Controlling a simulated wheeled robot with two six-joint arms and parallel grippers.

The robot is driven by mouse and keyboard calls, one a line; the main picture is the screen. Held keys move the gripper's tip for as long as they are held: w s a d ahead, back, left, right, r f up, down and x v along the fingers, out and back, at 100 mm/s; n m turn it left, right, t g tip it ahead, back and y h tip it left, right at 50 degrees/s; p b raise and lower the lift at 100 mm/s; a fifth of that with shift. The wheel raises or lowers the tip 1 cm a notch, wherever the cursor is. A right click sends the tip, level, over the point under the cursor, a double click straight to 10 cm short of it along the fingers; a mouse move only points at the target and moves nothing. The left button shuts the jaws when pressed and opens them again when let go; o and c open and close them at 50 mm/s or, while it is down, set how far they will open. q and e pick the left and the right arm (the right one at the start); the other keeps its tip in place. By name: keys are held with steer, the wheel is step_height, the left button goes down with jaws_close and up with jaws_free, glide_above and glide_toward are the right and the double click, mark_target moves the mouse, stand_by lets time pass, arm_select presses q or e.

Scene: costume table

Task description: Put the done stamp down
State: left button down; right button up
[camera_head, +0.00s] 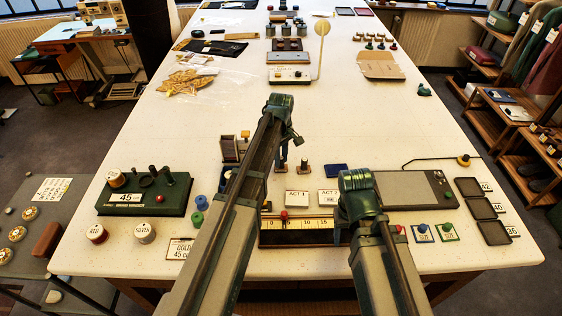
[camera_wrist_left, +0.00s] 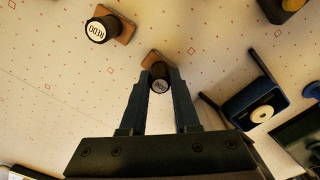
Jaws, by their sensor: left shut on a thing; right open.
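The done stamp, a dark knob with a white label on a wooden base, is between the fingers of my left gripper (camera_wrist_left: 160,78) in the left wrist view. Its label is too small to read surely. Its wooden base (camera_wrist_left: 149,57) shows just beyond the fingertips; I cannot tell whether it touches the table. In the head view my left gripper (camera_head: 282,160) points down near the table middle, shut on the stamp, which is mostly hidden. The redo stamp (camera_wrist_left: 97,30) stands upright close by, apart from it; it also shows in the head view (camera_head: 304,168). My right gripper is hidden.
A blue pad (camera_head: 335,170) lies right of the stamps. ACT 1 (camera_head: 297,197) and ACT 2 cards and a ruler strip (camera_head: 300,224) are in front. A small holder (camera_head: 233,148) stands to the left. The white tabletop (camera_head: 190,120) behind is largely free.

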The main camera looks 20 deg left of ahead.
arm_select(q)
steer(key=shift+f, duration=0.15)
arm_select(e)
steer(key=shift+f, duration=0.2)
arm_select(q)
steer(key=c, duration=0.6)
jaws_free()
steer(key=shift+c, duration=0.2)
arm_select(e)
steer(key=shift+r, duration=0.1)
arm_select(q)
steer(key=shift+r, duration=0.25)
arm_select(e)
steer(key=shift+r, duration=0.15)
arm_select(q)
step_height(320, 180, up, 12)
steer(key=p, duration=1.2)
steer(key=s+d+m, duration=0.6)
steer(key=s+m, duration=0.2)
steer(key=s, duration=0.4)
steer(key=s+d+m+y, duration=0.1)
steer(key=s+d+m, duration=0.6)
steer(key=s, duration=0.5)
steer(key=shift+d+m, duration=0.15)
steer(key=shift+m, duration=0.25)
arm_select(e)
step_height(320, 180, up, 12)
